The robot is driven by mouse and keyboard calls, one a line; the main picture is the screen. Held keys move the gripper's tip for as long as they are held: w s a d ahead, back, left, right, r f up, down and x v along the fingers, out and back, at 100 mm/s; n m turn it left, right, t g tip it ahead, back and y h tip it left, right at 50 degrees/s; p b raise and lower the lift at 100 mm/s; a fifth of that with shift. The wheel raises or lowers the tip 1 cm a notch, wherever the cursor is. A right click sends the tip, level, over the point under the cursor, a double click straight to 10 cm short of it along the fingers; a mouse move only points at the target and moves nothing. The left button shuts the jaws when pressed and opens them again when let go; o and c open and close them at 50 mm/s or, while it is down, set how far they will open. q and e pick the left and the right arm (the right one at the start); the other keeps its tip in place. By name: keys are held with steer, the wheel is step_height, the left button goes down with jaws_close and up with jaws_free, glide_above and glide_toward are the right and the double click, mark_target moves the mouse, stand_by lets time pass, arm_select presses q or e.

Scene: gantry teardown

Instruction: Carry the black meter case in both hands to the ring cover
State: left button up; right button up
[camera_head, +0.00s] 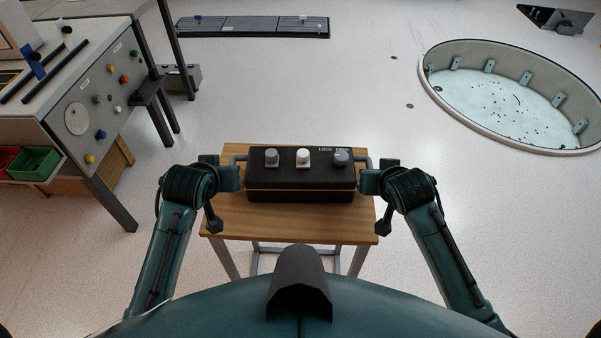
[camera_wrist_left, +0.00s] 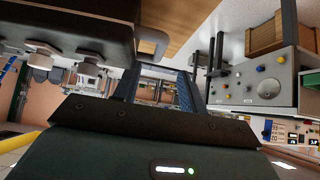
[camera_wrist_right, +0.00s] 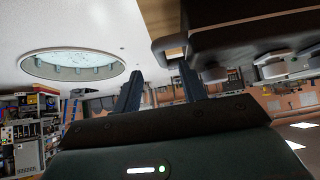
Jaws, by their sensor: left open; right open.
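The black meter case (camera_head: 300,183) sits on a small wooden table (camera_head: 290,224) in front of me, with knobs on its top and a handle at each end. My left gripper (camera_head: 236,177) is open at the case's left end, close to that handle; the left wrist view shows the handle (camera_wrist_left: 152,42) beside the open fingers (camera_wrist_left: 150,85). My right gripper (camera_head: 366,180) is open at the right end; the right wrist view shows its open fingers (camera_wrist_right: 160,90) near the case (camera_wrist_right: 250,30). Whether the fingers straddle the handles is unclear. The round ring cover (camera_head: 510,95) lies on the floor at the far right.
A workbench with a knobbed panel (camera_head: 95,100) stands at the left, with a green bin (camera_head: 35,163) beside it. A long dark floor panel (camera_head: 253,27) lies at the back. The floor between the table and the ring is clear.

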arm_select(q)
steer(key=x, duration=0.7)
arm_select(e)
steer(key=x, duration=0.7)
arm_select(q)
jaws_close()
arm_select(e)
jaws_close()
